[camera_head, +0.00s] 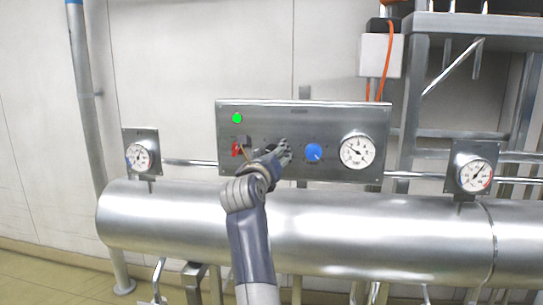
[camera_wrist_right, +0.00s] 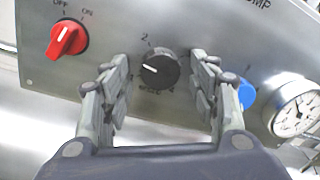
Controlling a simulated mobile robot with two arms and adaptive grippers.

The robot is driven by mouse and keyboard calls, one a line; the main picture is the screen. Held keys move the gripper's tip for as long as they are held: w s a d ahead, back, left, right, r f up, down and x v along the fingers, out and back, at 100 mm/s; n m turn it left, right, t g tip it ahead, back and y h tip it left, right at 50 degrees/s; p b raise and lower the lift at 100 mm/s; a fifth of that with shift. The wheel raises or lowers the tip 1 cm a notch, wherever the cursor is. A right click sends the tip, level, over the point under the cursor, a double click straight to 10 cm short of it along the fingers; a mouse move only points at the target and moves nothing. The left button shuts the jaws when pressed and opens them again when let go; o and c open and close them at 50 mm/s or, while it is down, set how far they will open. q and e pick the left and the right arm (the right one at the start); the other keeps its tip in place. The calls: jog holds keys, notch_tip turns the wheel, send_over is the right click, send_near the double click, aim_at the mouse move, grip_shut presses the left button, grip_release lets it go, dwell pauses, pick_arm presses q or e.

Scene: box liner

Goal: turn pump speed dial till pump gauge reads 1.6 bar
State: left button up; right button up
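A black dial (camera_wrist_right: 160,69) with a white pointer mark is on the steel control panel; the mark points left, with small printed numbers around it. In the head view my gripper mostly hides this dial. My right gripper (camera_wrist_right: 160,62) is open, its two fingers on either side of the dial, with gaps showing; it also shows in the head view (camera_head: 283,151). A round white gauge (camera_head: 357,152) is at the panel's right end, its needle pointing to the upper left; its figures are too small to read. My left gripper is not in view.
The panel (camera_head: 300,112) also carries a red switch (camera_wrist_right: 67,39), a green lamp (camera_head: 237,118) and a blue knob (camera_head: 313,151) close to my gripper's right. A large steel pipe (camera_head: 330,230) runs below. Separate gauges stand left (camera_head: 139,156) and right (camera_head: 474,175).

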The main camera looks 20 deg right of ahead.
aim_at(275, 113)
jog(key=shift+r, duration=0.1)
notch_tip(275, 113, up, 10)
jog(key=shift+f, duration=0.1)
dwell(0.4)
